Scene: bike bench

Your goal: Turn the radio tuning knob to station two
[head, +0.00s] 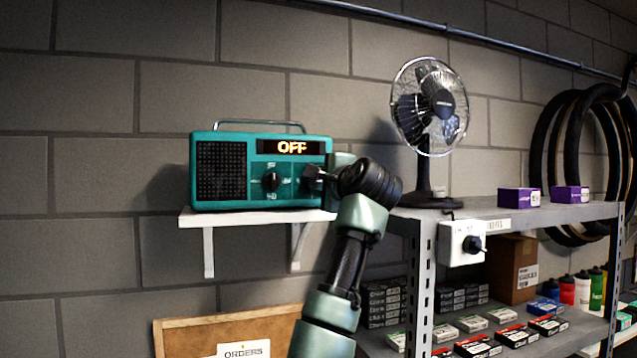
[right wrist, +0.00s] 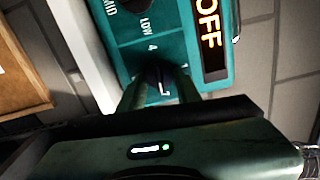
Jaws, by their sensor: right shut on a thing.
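The teal radio (head: 222,205) stands on a white wall shelf, and its display (head: 291,147) reads OFF. A black knob (head: 271,181) sits mid-front; in the right wrist view the knob at the upper left (right wrist: 130,8) has MID and LOW marks. My right gripper (head: 316,179) is at the front's right side, shut on a second dark knob (right wrist: 157,78). A "4" mark shows beside that gripped knob in the right wrist view. The fingers hide part of it and most of its other marks. My left gripper is not in view.
The white shelf (head: 250,218) is narrow under the radio. A desk fan (head: 431,104) stands to the right on a metal rack (head: 420,290) with boxes and bottles. A white switch box (head: 461,244) hangs on the rack. An orders board (head: 177,336) is below.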

